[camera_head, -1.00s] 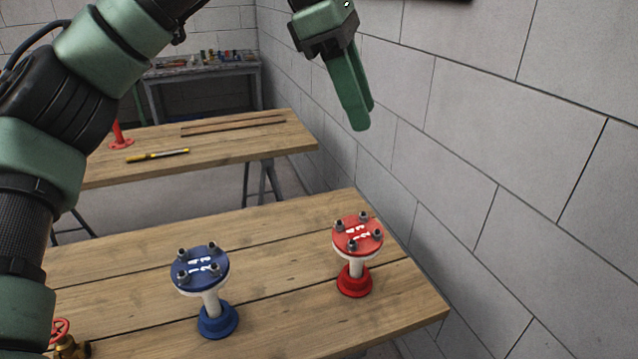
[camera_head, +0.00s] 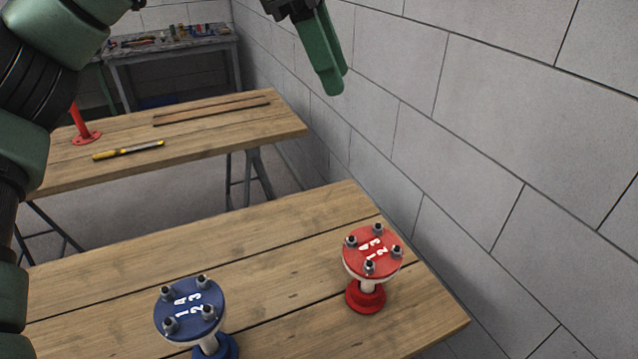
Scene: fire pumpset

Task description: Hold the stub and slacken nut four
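A blue stub (camera_head: 190,310) stands upright on the near wooden table, with a blue round top plate, a white neck and a blue foot cut by the bottom edge. A red stub (camera_head: 372,253) of the same form stands to its right, near the table's right edge. Each plate carries several dark nuts beside white painted numbers. My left gripper (camera_head: 334,92) hangs in the air at the top, beyond and above the red stub, touching nothing. Its green fingers overlap from this angle, so the gap is unclear; no object shows between them. My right gripper is out of view.
The near table (camera_head: 290,235) is bare behind and between the stubs. A block wall (camera_head: 480,130) runs close along the right. A second table (camera_head: 215,140) behind holds a yellow tool (camera_head: 128,150), a red stand (camera_head: 84,130) and thin bars. A cluttered bench (camera_head: 170,45) stands at the back.

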